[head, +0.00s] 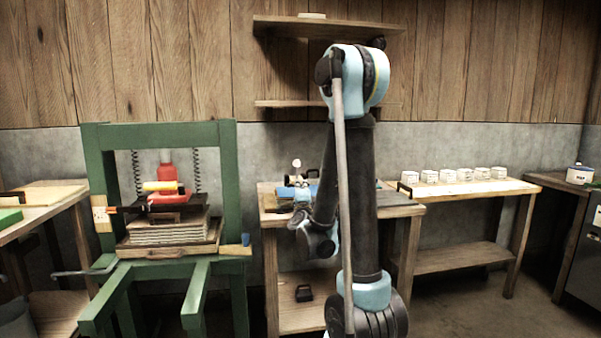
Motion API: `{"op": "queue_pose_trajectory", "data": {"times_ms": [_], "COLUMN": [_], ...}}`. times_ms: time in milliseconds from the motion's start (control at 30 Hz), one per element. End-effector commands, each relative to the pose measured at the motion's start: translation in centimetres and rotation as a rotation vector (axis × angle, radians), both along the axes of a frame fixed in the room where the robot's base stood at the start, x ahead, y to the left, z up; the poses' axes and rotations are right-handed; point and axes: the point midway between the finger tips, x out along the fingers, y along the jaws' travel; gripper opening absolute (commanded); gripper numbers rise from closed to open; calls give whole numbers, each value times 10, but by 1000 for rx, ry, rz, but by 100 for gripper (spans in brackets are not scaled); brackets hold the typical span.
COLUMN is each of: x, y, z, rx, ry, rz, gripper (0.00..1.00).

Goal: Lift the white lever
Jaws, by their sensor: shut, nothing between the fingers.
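A small white round knob on a thin stem, likely the white lever (296,164), stands up above the middle wooden bench, left of my arm. Around its foot are small dark and blue parts that I cannot tell apart. My arm bends down behind its own column, and its wrist hangs at the bench's front edge. My gripper (299,214) is only partly visible at the wrist, just below and in front of the lever. It is shut and empty. It looks apart from the knob, but its fingertips are too small to make out.
A green press (238,190) with a red jack stands at left, a stacked mould on its bed. The middle bench (395,211) is close to my arm. A bench (470,187) with several white pots stands at right. Wooden shelves (275,27) hang above. The front right floor is free.

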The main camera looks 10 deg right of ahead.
Motion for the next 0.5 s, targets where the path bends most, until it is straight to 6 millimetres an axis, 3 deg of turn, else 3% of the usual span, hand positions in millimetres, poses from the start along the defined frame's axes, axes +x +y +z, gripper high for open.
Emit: {"op": "queue_pose_trajectory", "data": {"times_ms": [267, 500], "x": [13, 50], "y": [-4, -7], "z": [3, 13], "rx": [24, 22], "ry": [-12, -11], "rz": [-13, -13], "gripper": [0, 0]}}
